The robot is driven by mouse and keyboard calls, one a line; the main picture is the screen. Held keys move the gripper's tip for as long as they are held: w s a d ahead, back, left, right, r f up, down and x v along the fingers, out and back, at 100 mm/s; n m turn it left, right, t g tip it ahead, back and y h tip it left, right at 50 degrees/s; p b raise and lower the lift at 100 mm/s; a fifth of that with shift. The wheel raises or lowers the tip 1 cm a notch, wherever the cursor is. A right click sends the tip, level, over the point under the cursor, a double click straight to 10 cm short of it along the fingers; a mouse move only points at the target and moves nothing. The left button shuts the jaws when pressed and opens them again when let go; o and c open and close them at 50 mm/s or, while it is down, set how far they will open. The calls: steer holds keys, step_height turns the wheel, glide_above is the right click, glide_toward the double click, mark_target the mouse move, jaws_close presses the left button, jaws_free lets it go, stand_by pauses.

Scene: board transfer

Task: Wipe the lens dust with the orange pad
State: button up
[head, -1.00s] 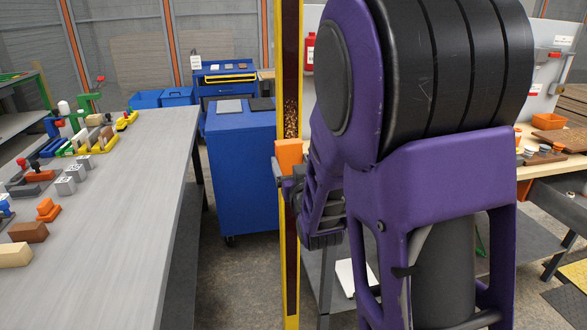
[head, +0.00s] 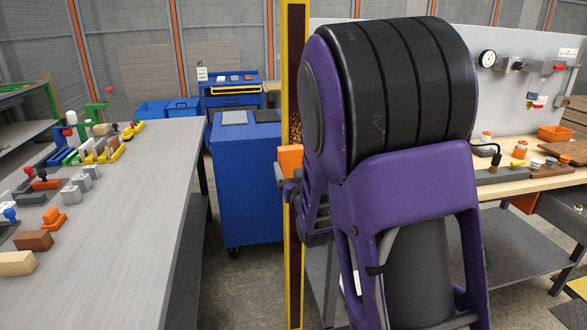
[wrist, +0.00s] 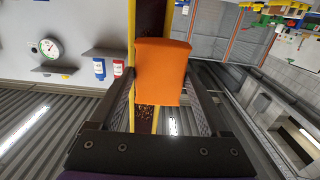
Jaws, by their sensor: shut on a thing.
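My gripper (wrist: 161,84) is shut on the orange pad (wrist: 162,66), which sits between its two fingers. In the head view the pad (head: 290,158) is at the lower edge of a patch of brown speckled dust (head: 295,129). The dust lies on a tall, narrow dark panel (head: 296,70) with a yellow frame, seen nearly edge-on. Some dust (wrist: 145,113) also shows below the pad in the wrist view. I cannot tell whether the pad touches the panel. My arm hides part of the panel's right side.
A grey table (head: 140,200) with blocks and fixtures stands on the left. A blue cabinet (head: 240,185) is behind the panel. A wooden-topped bench (head: 515,183) with small parts and an orange bin (head: 555,133) is on the right. Floor shows between table and cabinet.

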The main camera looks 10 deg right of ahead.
mark_target(292, 155)
steer(key=shift+w, duration=1)
steer(key=d+r, duration=0.2)
steer(key=shift+r, duration=0.3)
steer(key=shift+a+r, duration=0.1)
steer(key=shift+a, duration=0.9)
stand_by(0.4)
